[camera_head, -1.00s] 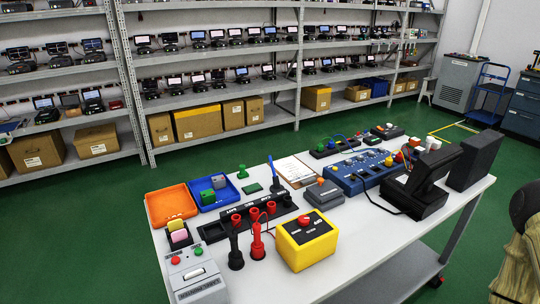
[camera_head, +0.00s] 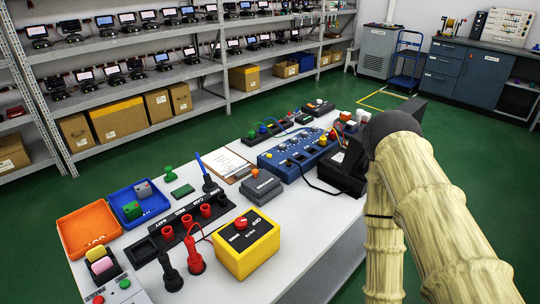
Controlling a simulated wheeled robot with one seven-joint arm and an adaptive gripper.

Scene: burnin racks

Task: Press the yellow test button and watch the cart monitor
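A blue test box (camera_head: 273,162) stands at the middle right of the table. It has several sockets and knobs on top, with a small yellow button (camera_head: 322,141) near its far right end. The black monitor (camera_head: 338,177) stands to the right of the box and is partly hidden behind my arm. Its screen face cannot be read from here. My arm, in a tan sleeve with a dark joint, fills the right side of the picture. My gripper is not in view, so its distance from the button cannot be told.
A yellow box with a red knob (camera_head: 245,250) and black and red probes (camera_head: 195,262) stand at the front of the white table (camera_head: 215,288). Orange (camera_head: 88,232) and blue (camera_head: 138,203) bins are at left. Racks of devices line the back wall; green floor (camera_head: 465,150) is open.

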